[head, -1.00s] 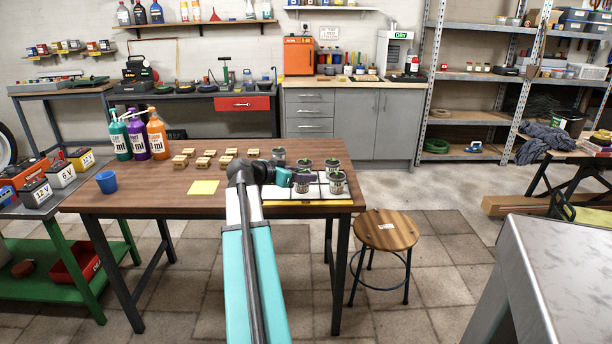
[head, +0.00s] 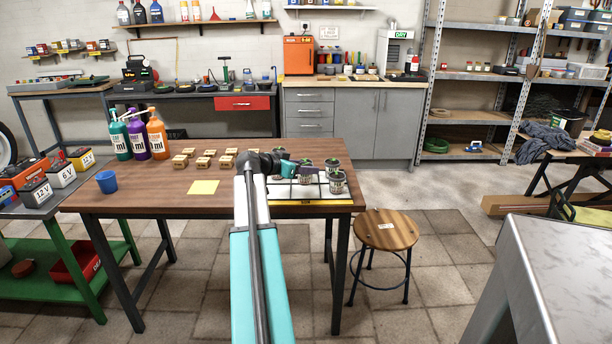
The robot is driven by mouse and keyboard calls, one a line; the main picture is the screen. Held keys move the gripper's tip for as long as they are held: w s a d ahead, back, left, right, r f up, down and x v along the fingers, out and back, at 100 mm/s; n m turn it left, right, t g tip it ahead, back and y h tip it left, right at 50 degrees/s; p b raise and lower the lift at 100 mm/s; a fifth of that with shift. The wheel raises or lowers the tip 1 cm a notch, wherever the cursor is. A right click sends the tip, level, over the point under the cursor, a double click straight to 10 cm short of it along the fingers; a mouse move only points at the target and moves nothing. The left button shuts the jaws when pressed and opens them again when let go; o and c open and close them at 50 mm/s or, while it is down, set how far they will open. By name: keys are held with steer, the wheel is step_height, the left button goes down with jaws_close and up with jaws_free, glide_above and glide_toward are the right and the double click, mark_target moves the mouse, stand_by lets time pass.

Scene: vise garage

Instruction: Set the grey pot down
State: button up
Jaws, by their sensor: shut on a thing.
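The tray (head: 300,194), white with a grid of dark lines and a yellow front edge, lies at the right end of the brown table. Small grey pots with green plants stand on it; one is at the back right (head: 332,165) and one at the front right (head: 338,183). My gripper (head: 303,170), at the end of the teal arm, is over the left part of the tray, pointing right. It is shut on a grey pot (head: 307,179), partly hidden by the fingers. I cannot tell whether its base touches the tray. Another pot (head: 279,150) shows partly behind my wrist.
Several small wooden blocks (head: 203,162) and a yellow note (head: 203,187) lie left of my arm. A blue cup (head: 107,182) and three pump bottles (head: 138,135) stand at the table's left. A stool (head: 387,230) stands to the right.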

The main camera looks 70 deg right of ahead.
mark_target(304, 176)
steer(key=shift+f, duration=1.7)
steer(key=shift+f, duration=0.15)
steer(key=o, duration=1.1)
steer(key=shift+r, duration=0.2)
steer(key=v, duration=1.2)
steer(key=shift+s, duration=0.1)
steer(key=shift+a, duration=0.1)
